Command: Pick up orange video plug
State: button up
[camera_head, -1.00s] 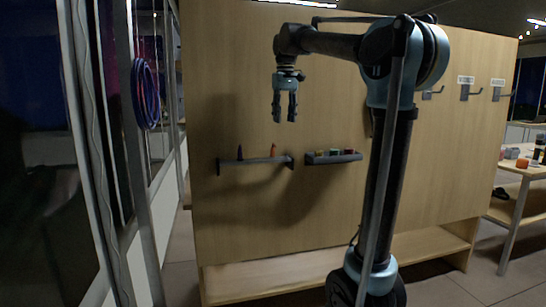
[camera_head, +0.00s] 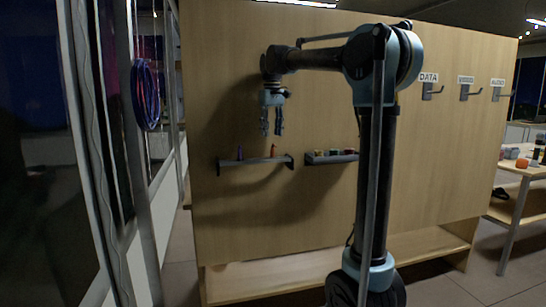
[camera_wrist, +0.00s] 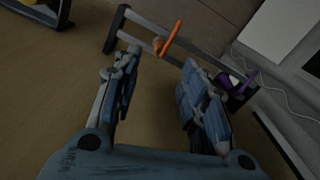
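The orange video plug (camera_head: 274,149) stands upright on the left grey wall shelf (camera_head: 232,163) in the head view. The orange plug (camera_wrist: 168,38) also shows in the wrist view, beyond the gap between my fingertips. A purple plug (camera_head: 239,153) stands to its left on the same shelf and shows in the wrist view (camera_wrist: 241,84) near my right-hand finger. My gripper (camera_head: 272,130) points down, open and empty, just above the orange plug in the head view. In the wrist view my gripper (camera_wrist: 160,65) has its fingers well apart, and nothing is between them.
A second shelf (camera_head: 332,159) with several small coloured items sits to the right. Labelled wall hooks (camera_head: 470,92) are farther right. A coiled blue cable (camera_head: 146,95) hangs at left. A table (camera_head: 530,170) with small objects stands at far right.

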aim_at(273, 149)
jog(key=shift+s+d+f, duration=0.1)
jog(key=shift+s+f, duration=0.05)
jog(key=shift+f, duration=1.9)
jog(key=shift+s+d+f, duration=0.1)
jog(key=shift+f, duration=1.9)
grip_shut()
